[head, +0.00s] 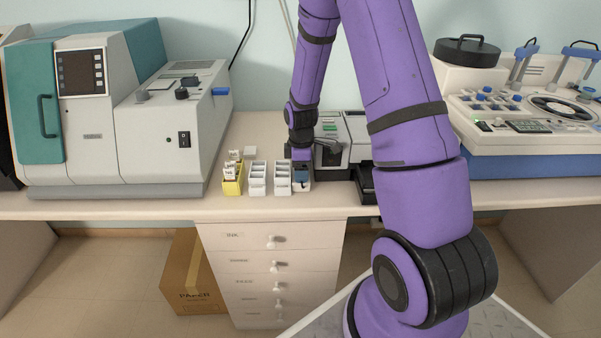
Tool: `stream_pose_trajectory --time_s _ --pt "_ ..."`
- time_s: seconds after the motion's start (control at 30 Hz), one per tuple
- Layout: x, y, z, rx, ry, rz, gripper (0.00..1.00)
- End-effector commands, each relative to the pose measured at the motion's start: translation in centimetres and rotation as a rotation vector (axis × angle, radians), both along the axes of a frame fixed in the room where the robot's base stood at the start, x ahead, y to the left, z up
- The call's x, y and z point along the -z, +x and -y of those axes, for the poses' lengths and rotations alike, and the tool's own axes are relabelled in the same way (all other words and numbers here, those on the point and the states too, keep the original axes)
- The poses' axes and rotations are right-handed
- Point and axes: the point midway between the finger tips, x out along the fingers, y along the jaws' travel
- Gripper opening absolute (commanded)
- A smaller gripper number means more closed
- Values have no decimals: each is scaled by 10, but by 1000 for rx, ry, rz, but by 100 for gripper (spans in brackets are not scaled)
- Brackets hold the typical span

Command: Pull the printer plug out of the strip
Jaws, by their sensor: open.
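A small grey and black machine (331,146), which looks like the printer, stands on the bench behind my arm. My arm hides part of it. My gripper (300,168) points down at the bench just left of this machine, over or beside the rightmost small rack (301,184). Its fingers are small in the view, but they look open with nothing held between them. I cannot make out the power strip or the printer plug. My arm may hide them.
White slide racks (258,180) and a yellow rack (232,186) stand left of my gripper. A large teal and white machine (165,128) fills the left bench. A white and blue instrument (530,125) stands right. Drawers (270,262) and a cardboard box (193,275) are below.

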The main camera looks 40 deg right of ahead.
Motion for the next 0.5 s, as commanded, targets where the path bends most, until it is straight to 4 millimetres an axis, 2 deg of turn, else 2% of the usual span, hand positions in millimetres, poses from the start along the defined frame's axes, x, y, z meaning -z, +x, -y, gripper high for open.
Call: stream_pose_trajectory --time_s 0.03,0.3,0.5 --pt "0 0 0 -1 0 0 68" --pt "0 0 0 -1 0 0 6" --pt "-3 1 0 -1 0 1 4"
